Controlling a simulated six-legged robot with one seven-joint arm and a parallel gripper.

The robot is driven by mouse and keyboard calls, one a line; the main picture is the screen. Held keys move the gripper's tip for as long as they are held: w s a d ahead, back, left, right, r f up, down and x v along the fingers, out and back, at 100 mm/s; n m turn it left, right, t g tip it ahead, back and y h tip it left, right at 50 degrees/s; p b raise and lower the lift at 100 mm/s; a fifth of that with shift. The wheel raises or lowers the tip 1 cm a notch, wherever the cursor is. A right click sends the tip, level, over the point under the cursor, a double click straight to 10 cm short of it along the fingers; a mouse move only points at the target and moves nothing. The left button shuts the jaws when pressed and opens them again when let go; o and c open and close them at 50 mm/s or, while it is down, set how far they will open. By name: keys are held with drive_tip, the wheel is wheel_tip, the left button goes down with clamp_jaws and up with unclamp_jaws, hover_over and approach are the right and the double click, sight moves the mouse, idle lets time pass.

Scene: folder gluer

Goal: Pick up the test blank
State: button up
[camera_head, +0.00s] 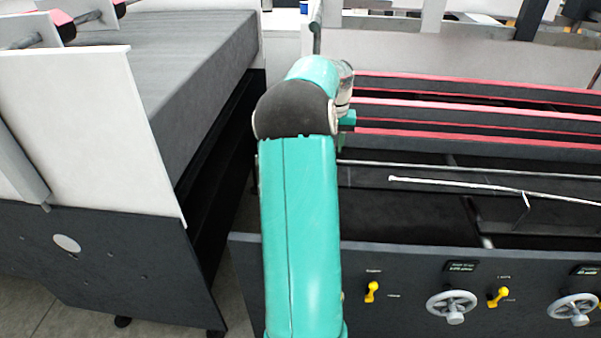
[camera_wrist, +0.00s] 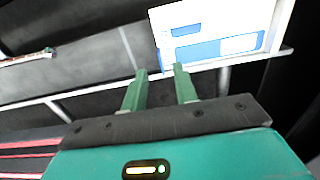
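The test blank (camera_wrist: 225,48), which looks like a flat white piece with blue printed panels, shows at the top right of the wrist view. It lies beside a pale rail, over a dark bed. My gripper (camera_wrist: 160,70) is open, with its two green fingers apart and nothing seen between them. The fingertips point at the blank's lower left edge; whether they touch it I cannot tell.
The machine's front panel has handwheels (camera_head: 452,306) and yellow levers (camera_head: 371,292). Red-edged bars (camera_head: 480,107) cross its top, and a thin metal rod (camera_head: 480,187) lies over the dark bed. A grey conveyor (camera_head: 185,65) stands at the left, with a narrow gap between.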

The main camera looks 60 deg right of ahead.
wheel_tip(320, 180, down, 2)
drive_tip(key=shift+s+f, duration=0.1)
drive_tip(key=shift+s, duration=0.05)
drive_tip(key=shift+f, duration=0.2)
wheel_tip(320, 180, down, 5)
drive_tip(key=shift+d, duration=0.15)
clamp_jaws()
